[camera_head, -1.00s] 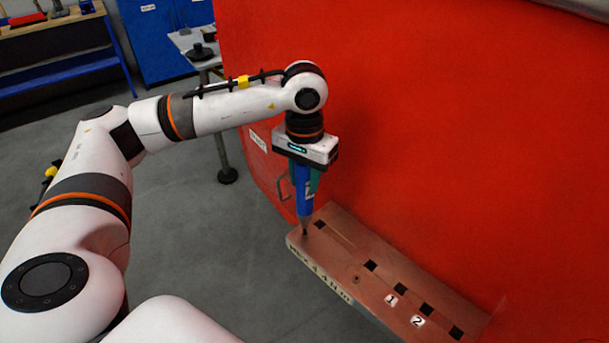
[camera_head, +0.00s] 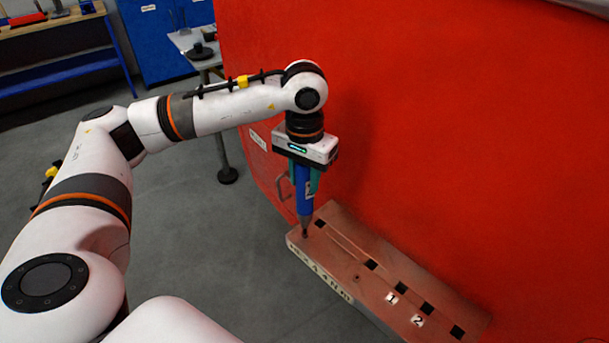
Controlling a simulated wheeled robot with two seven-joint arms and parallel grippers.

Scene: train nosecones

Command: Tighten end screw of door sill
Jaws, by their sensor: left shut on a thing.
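The door sill (camera_head: 385,279) is a long reddish-brown plate that juts out along the foot of the red wall. It has several black squares and white labels marked 1 and 2. My left gripper (camera_head: 305,176) is shut on a blue screwdriver-like tool (camera_head: 304,196), which points down. The tool's dark tip is at the far left end of the sill and looks to touch it. The end screw under the tip is hidden or too small to make out. A small round screw or hole shows midway along the sill. My right gripper is not in view.
The red nosecone wall (camera_head: 420,120) rises close behind the sill, with a handle at its left. A grey table (camera_head: 190,42), a blue cabinet (camera_head: 155,45) and a workbench (camera_head: 50,30) stand at the back left. The grey floor (camera_head: 200,240) in front is clear.

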